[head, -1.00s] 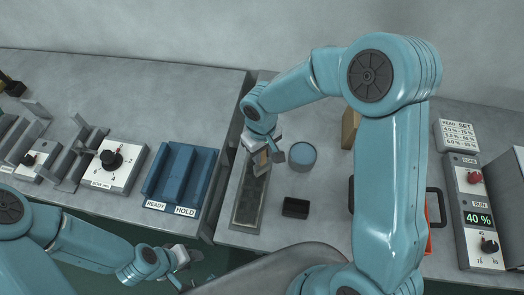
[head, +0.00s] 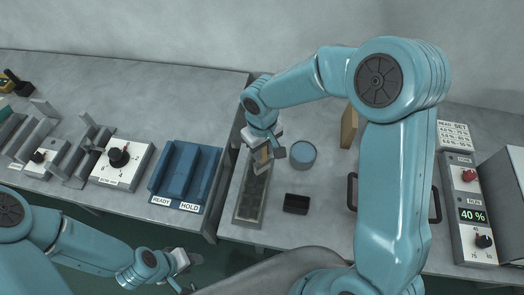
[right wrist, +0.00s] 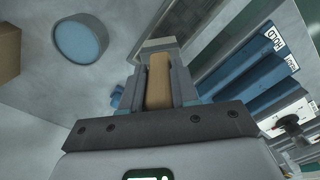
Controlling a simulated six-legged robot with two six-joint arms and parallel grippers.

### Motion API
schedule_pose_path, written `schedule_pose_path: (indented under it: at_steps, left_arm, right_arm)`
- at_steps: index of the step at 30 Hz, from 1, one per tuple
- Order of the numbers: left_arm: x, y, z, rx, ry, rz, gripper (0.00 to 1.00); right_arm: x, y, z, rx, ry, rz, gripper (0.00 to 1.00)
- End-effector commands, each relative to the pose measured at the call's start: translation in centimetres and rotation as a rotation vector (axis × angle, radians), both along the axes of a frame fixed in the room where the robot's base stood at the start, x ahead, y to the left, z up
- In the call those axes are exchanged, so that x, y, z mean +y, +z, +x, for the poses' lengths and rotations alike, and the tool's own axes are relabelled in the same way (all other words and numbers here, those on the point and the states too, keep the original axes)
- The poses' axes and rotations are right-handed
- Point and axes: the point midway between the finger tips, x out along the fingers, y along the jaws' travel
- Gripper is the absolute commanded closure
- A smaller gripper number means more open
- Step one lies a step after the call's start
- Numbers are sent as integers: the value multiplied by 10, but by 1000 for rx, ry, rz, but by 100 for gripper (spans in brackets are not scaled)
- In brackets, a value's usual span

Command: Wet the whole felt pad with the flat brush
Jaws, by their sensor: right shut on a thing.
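My right gripper (head: 264,157) is shut on the tan handle of the flat brush (right wrist: 158,80), which fills the gap between its fingers in the right wrist view. In the head view the brush is over the upper part of the long dark felt pad (head: 252,198) in its grey tray (head: 237,212). I cannot tell whether the bristles touch the pad. The pad looks dark and mottled; part of its far end is hidden by the gripper. A round pot of blue liquid (head: 301,153) stands to the right. My left gripper (head: 180,270) is low at the left, away from the pad, its jaws unclear.
A small black block (head: 296,203) lies right of the pad. A blue rack (head: 185,175) with READY and HOLD labels stands left, past a gap between tables. A control panel reading 40 % (head: 472,215) is at far right. A tan block (head: 349,127) stands behind.

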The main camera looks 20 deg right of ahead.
Motion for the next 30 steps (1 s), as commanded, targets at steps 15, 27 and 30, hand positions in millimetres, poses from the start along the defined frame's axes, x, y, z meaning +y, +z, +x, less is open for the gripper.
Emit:
schedule_pose_path:
  at_steps: [15, 27, 30]
  left_arm:
    - [0, 27, 0, 0, 0, 0, 57]
    - [0, 26, 0, 0, 0, 0, 57]
    - [0, 26, 0, 0, 0, 0, 57]
  right_arm:
    - [0, 41, 0, 0, 0, -1, 100]
    - [0, 40, 0, 0, 0, 0, 100]
    - [0, 40, 0, 0, 0, 0, 100]
